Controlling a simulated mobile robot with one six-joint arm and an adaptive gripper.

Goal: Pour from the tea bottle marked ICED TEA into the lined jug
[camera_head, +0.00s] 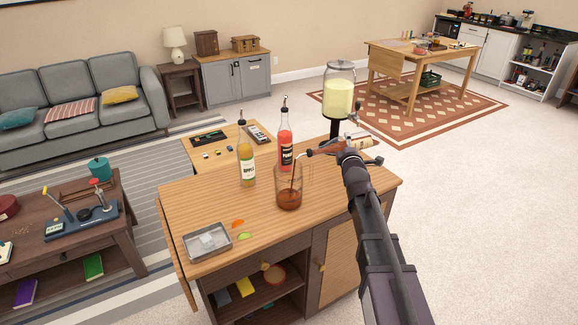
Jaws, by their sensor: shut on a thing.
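The jug (289,186) is clear glass and stands upright on the wooden cabinet top. Brown liquid lies in its lower part. The tea bottle (328,147) is tipped nearly level, its neck pointing left over the jug's mouth. My gripper (349,155) is shut on the tea bottle, to the right of and above the jug. The gripper hides part of the bottle, and its marking is too small to read. The jug's line cannot be made out.
A yellow APPLE bottle (247,164) and a red bottle (285,139) stand left of and behind the jug. A drink dispenser (339,92) stands behind. A metal tray (207,242) and coloured pieces (238,224) lie at front left. The cabinet top's (335,205) front right is clear.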

